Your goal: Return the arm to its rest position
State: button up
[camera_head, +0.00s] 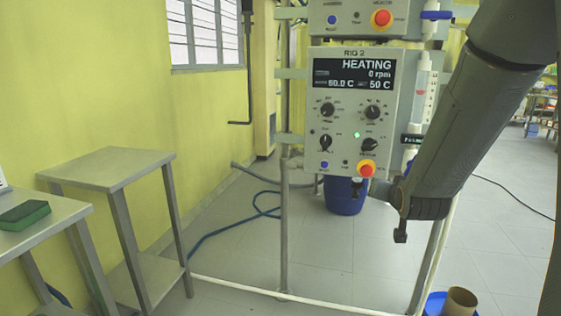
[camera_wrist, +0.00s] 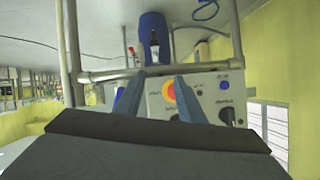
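My arm (camera_head: 462,120) slants down from the upper right in the head view, in front of the right edge of the Rig 2 control panel (camera_head: 345,120). My gripper (camera_head: 388,191) is at its lower end, small and dark, close to the panel's lower right corner. In the wrist view, my gripper's two fingers (camera_wrist: 160,88) stand apart with nothing held between them. The panel's red and yellow button (camera_wrist: 170,92) shows beyond the gap, and it also appears in the head view (camera_head: 366,169). Whether a finger touches the panel cannot be told.
The panel display reads HEATING, 0 rpm. A metal frame (camera_head: 285,230) carries the panel. A blue container (camera_head: 346,198) stands behind. A brown cup (camera_head: 460,302) is at lower right.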

jog(key=s+a+f+n+g+y, duration=0.1)
jog(key=s+a+f+n+g, duration=0.3)
jog(key=s+a, duration=0.7)
jog(key=s+a+r+n+g+y, duration=0.15)
jog(key=s+a+g, duration=0.5)
jog(key=s, duration=0.85)
jog(key=s+a+r+n+g, duration=0.1)
jog(key=s+a+n+g, duration=0.1)
jog(key=s, duration=0.6)
jog(key=d+r+m+p, duration=0.3)
jog(key=d+r+p, duration=0.5)
jog(key=p, duration=0.9)
jog(key=shift+d+r, duration=0.4)
jog(key=shift+d, duration=0.1)
